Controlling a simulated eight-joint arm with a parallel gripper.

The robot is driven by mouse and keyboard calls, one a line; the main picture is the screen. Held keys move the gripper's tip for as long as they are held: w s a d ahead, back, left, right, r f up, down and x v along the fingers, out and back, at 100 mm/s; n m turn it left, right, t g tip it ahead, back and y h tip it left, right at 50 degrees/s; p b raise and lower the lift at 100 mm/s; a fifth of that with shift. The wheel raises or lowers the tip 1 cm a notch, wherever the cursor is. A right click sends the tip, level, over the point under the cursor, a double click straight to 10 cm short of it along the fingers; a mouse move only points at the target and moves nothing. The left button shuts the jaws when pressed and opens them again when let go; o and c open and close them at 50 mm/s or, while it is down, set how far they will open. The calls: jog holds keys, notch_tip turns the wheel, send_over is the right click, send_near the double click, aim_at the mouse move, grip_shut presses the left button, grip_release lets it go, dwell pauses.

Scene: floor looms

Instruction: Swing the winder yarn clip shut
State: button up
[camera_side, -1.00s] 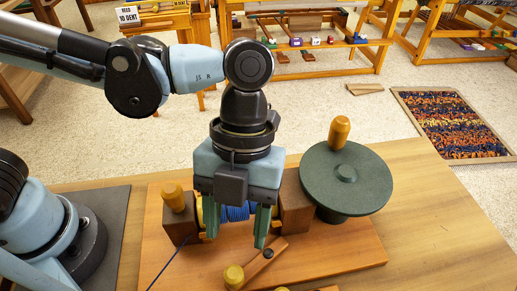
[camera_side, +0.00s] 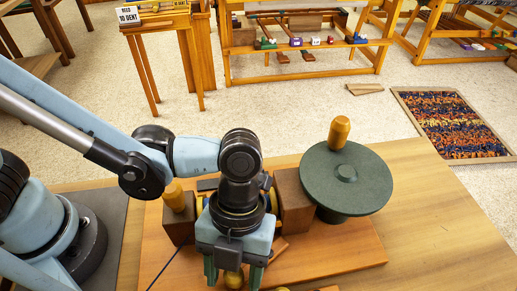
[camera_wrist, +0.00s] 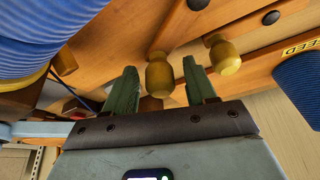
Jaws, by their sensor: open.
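The winder stands on a wooden board (camera_side: 330,262), with a green crank wheel (camera_side: 346,178) at its right. The yarn clip is a short wooden bar (camera_side: 278,247), mostly hidden under my wrist in the side view. Its yellow knob (camera_side: 233,279) shows between my fingers, and it also shows in the wrist view (camera_wrist: 158,76). My gripper (camera_side: 233,284) is open and points down. In the wrist view its green fingers (camera_wrist: 160,64) stand on either side of the knob, with visible gaps. The blue yarn spool (camera_wrist: 40,35) fills the wrist view's upper left.
A second yellow knob (camera_wrist: 223,54) is right of my fingers in the wrist view. Another blue spool (camera_wrist: 302,80) sits beside a FEED label. Wooden end blocks (camera_side: 293,200), a knob-topped block (camera_side: 174,196) and the wheel's upright handle (camera_side: 339,132) stand nearby. The table's right side is clear.

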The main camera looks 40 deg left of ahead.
grip_shut()
jog(key=shift+d+n+t+h, duration=0.25)
jog(key=shift+d+n, duration=0.35)
jog(key=shift+n, duration=0.35)
jog(key=shift+d+n+t+h, duration=0.15)
jog(key=shift+d+n+h, duration=0.2)
jog(key=shift+d+n, duration=0.45)
jog(key=shift+a, duration=0.2)
grip_release()
jog(key=v, duration=0.8)
